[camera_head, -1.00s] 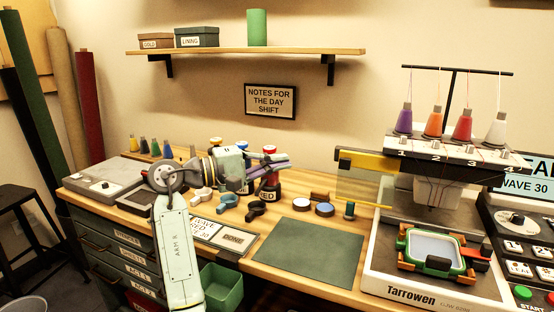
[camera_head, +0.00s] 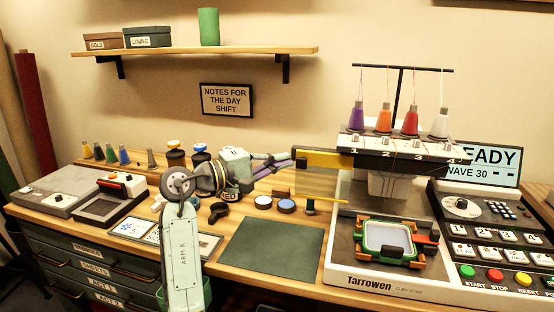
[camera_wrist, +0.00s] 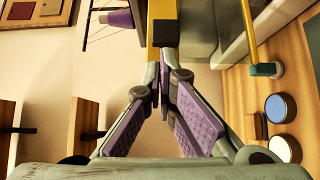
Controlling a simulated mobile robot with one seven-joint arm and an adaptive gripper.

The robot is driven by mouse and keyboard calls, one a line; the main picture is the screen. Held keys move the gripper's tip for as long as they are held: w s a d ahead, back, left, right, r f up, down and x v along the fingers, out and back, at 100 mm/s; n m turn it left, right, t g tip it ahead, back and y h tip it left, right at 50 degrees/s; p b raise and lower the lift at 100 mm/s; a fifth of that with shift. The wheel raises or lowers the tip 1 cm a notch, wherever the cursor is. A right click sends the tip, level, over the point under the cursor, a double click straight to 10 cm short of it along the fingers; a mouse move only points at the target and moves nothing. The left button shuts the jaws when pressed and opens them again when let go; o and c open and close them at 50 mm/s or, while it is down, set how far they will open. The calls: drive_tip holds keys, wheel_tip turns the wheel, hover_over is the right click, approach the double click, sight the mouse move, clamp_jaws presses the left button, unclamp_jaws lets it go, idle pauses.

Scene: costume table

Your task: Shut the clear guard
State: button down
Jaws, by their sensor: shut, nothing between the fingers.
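The clear guard (camera_head: 322,184) is a see-through panel with a yellow top bar (camera_head: 328,159) and a thin yellow lower edge. It sticks out to the left of the embroidery machine's head (camera_head: 395,160), so it stands open. The bar has a dark end piece on the left. My gripper (camera_head: 287,160) is shut and empty at that dark end. In the wrist view, my closed fingertips (camera_wrist: 164,82) are just short of the bar (camera_wrist: 164,28). I cannot tell whether they touch it. The lower yellow edge (camera_wrist: 250,25) runs alongside.
A green hoop (camera_head: 388,240) sits on the machine bed under the head. A dark green mat (camera_head: 272,250) lies in front of the guard. Round tins (camera_head: 286,206) and a small green-topped item (camera_head: 310,205) stand below it. A control panel (camera_head: 490,235) is at the right.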

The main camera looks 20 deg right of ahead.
drive_tip(key=s+d+p, duration=0.3)
drive_tip(key=s+d, duration=0.6)
drive_tip(key=d, duration=0.4)
drive_tip(key=shift+p, duration=0.3)
